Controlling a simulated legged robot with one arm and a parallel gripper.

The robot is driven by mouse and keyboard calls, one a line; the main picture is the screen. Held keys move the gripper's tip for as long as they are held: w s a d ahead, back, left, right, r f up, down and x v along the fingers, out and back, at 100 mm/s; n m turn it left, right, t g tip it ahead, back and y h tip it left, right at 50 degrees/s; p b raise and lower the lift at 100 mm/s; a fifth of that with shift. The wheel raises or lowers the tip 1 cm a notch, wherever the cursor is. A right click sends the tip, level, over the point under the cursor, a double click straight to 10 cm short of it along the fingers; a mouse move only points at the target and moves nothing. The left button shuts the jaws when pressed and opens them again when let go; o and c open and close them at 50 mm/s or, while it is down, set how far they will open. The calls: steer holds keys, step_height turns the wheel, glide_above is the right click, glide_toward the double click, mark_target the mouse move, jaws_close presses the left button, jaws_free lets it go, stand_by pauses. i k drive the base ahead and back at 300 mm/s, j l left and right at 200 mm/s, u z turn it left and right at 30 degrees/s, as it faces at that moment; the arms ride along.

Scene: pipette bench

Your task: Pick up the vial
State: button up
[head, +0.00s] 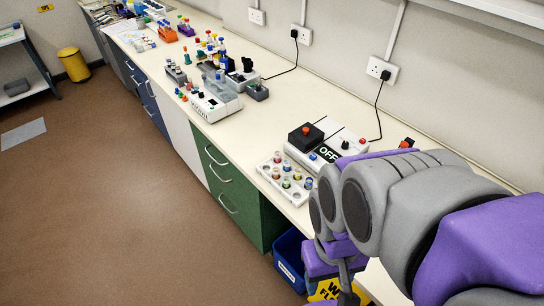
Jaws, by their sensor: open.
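More capped vials and tubes stand farther along the bench. I cannot tell which one is the task's vial. My gripper (338,278) is low at the right, in front of the bench and nearer to me than the rack. It is open and apart from the rack, with nothing visible in it. Its fingers are small and partly hidden by my arm.
A white device with a dark block and an "OFF" display (327,153) stands behind the rack. A white instrument (215,104) stands farther left. The brown floor at left is mostly clear.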

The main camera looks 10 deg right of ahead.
mark_target(277, 170)
steer(key=i+j+z, duration=0.2)
steer(key=j+z, duration=0.25)
steer(key=j, duration=1.15)
steer(key=j+z, duration=0.5)
steer(key=j, duration=1.15)
